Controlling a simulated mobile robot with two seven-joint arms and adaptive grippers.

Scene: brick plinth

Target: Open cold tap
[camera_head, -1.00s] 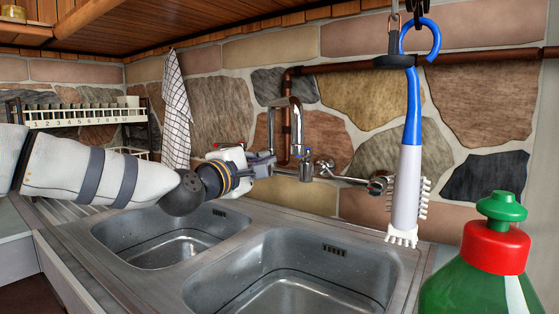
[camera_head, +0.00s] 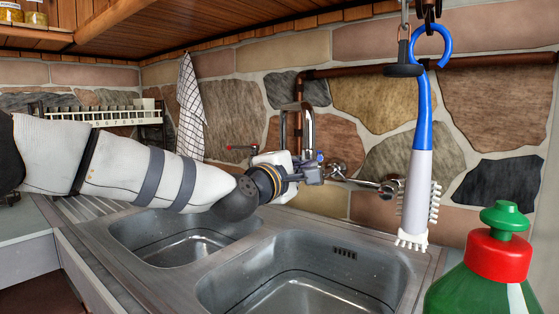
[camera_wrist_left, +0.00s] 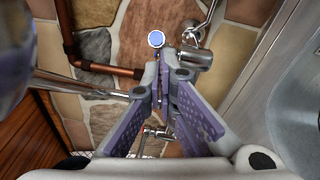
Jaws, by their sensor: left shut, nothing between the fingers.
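The cold tap's blue-marked handle (camera_head: 320,156) is on the wall-mounted mixer, beside the upright metal spout (camera_head: 307,122). In the left wrist view its round blue cap (camera_wrist_left: 156,39) shows just beyond my fingertips. My left gripper (camera_head: 318,173) is shut and empty, right at the cold handle in the head view. In the left wrist view the gripper (camera_wrist_left: 160,66) has its fingertips together close to the cap; I cannot tell whether they touch it. The hot tap's red-marked handle (camera_head: 238,148) is left of my gripper. The gripper hides part of the mixer body.
Two steel sink basins (camera_head: 300,280) lie below the arm. A blue-and-white brush (camera_head: 417,185) hangs at the right, with a green bottle (camera_head: 490,275) in front. A checked towel (camera_head: 190,105) hangs on the left. A copper pipe (camera_head: 375,68) runs along the stone wall.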

